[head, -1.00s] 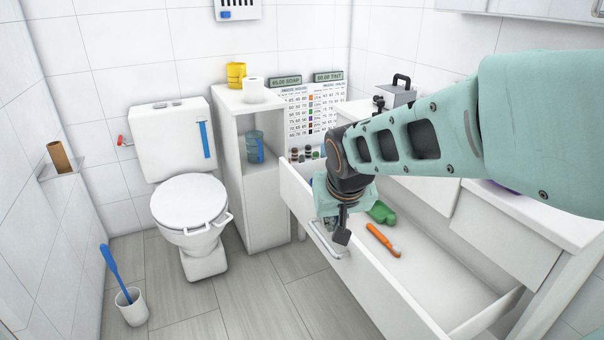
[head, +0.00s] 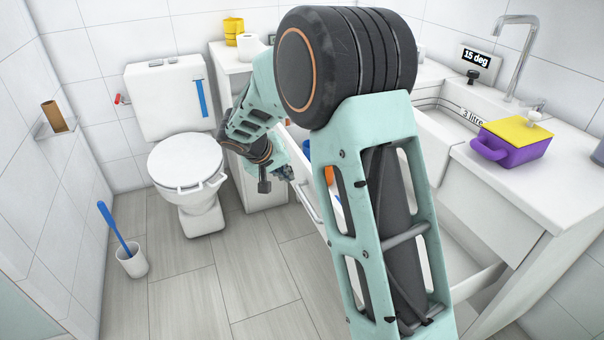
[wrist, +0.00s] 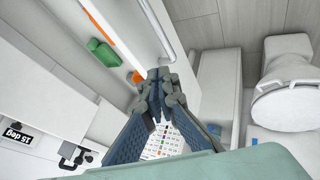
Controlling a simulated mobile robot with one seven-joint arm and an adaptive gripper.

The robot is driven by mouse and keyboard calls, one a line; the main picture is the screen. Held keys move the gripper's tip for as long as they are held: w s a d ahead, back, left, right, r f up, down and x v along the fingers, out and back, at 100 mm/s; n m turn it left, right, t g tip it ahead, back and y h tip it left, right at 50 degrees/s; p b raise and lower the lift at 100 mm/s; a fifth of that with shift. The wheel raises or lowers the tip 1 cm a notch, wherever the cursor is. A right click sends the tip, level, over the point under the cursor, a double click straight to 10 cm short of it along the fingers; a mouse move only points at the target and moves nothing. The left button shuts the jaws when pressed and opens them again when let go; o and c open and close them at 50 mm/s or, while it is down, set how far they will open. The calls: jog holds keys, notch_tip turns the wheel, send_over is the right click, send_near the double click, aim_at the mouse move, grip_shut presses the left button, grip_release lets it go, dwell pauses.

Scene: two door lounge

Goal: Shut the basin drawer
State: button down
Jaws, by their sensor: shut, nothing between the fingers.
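The white basin drawer (head: 316,190) is pulled open under the basin counter in the head view. My arm hides much of it. Its bar handle (head: 307,203) shows on the front face. The front panel (wrist: 136,32) and handle (wrist: 163,32) also show in the wrist view. My gripper (head: 285,173) is shut and empty, on the toilet side of the drawer front near its far end. In the wrist view the fingertips (wrist: 160,76) overlap the end of the drawer front; I cannot tell whether they touch it.
The toilet (head: 187,170) and a narrow white cabinet (head: 265,198) stand beyond my gripper. A purple tub with a yellow top (head: 513,143) sits on the counter near the tap (head: 520,50). A toilet brush (head: 125,245) stands at left. The floor in front is clear.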

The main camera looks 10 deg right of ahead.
jog(key=b, duration=0.2)
send_near(314, 185)
notch_tip(314, 185, down, 4)
jog(key=w+a, duration=0.1)
jog(key=a, duration=0.1)
jog(key=d, duration=0.1)
jog(key=w+d, duration=0.1)
jog(key=shift+d, duration=0.4)
jog(key=shift+w+d, duration=0.15)
jog(key=shift+d, duration=0.3)
jog(key=w+d+p, duration=0.1)
jog(key=w+d, duration=0.1)
jog(key=d, duration=1)
jog(key=w+d+p, duration=0.2)
jog(key=w+d, duration=0.1)
jog(key=d, duration=0.9)
jog(key=shift+d+p, duration=0.15)
jog(key=shift+p, duration=0.15)
